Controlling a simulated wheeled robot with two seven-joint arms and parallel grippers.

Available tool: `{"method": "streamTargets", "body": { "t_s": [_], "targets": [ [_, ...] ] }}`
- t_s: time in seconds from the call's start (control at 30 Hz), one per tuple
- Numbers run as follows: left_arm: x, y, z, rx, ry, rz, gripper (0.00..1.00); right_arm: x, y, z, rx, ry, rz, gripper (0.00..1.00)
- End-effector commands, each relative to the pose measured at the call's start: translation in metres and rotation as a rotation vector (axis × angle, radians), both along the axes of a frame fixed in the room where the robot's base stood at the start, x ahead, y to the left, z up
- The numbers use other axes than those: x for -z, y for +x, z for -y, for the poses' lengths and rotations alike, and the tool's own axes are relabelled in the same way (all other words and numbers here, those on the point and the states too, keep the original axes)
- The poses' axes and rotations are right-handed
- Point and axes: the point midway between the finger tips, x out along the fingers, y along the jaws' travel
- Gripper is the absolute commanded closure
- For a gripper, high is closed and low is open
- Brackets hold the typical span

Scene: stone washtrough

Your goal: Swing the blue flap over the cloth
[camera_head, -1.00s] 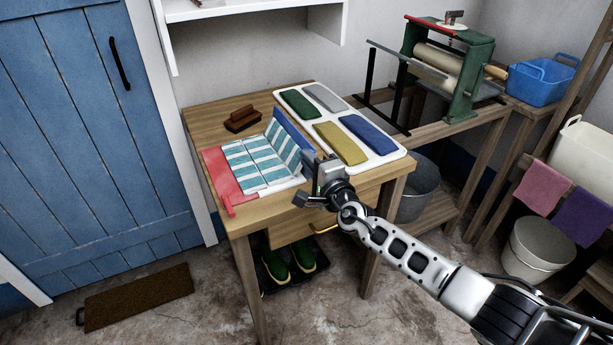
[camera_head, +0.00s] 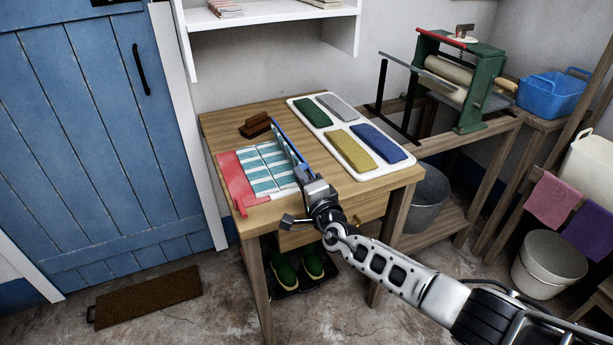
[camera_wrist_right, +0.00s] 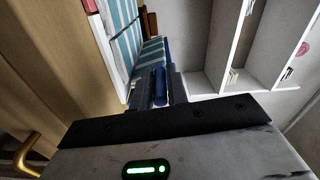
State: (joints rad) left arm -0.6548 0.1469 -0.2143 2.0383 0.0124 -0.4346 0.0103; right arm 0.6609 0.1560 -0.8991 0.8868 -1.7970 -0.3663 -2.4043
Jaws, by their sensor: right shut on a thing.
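The teal-and-white striped cloth (camera_head: 262,166) lies on a folding board on the wooden table. The blue flap (camera_head: 287,141) stands raised along the cloth's right side and shows almost edge-on in the head view. The red flap (camera_head: 233,180) lies flat at the left. My right gripper (camera_head: 305,176) is shut on the near end of the blue flap. In the right wrist view the blue flap (camera_wrist_right: 160,86) sits between the fingers, with the striped cloth (camera_wrist_right: 127,35) beyond. The gripper hides the flap's near corner. My left gripper is not in view.
A brown brush (camera_head: 255,126) lies behind the board. A white tray (camera_head: 395,167) with several folded cloths in green, grey, yellow and blue is close on the right. A white shelf (camera_head: 270,14) hangs above the back of the table. A green-framed mangle (camera_head: 470,85) stands at the right.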

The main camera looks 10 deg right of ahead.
Motion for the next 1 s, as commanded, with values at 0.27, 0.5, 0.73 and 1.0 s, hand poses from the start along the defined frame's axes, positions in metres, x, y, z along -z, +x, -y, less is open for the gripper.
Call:
{"method": "streamTargets", "body": {
  "t_s": [0.27, 0.5, 0.73, 1.0],
  "targets": [
    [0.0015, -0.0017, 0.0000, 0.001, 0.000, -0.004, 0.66, 0.0084, -0.0034, -0.0033, -0.007, 0.003, -0.018, 1.00],
    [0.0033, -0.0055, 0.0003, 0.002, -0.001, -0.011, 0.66, 0.0090, -0.0036, -0.0029, -0.007, 0.002, -0.019, 1.00],
    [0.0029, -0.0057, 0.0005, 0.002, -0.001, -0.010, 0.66, 0.0070, -0.0027, -0.0021, -0.004, 0.002, -0.014, 0.66],
    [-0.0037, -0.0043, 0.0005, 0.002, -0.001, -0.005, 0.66, 0.0036, -0.0082, 0.0006, -0.003, 0.003, -0.010, 0.66]
  ]
}}
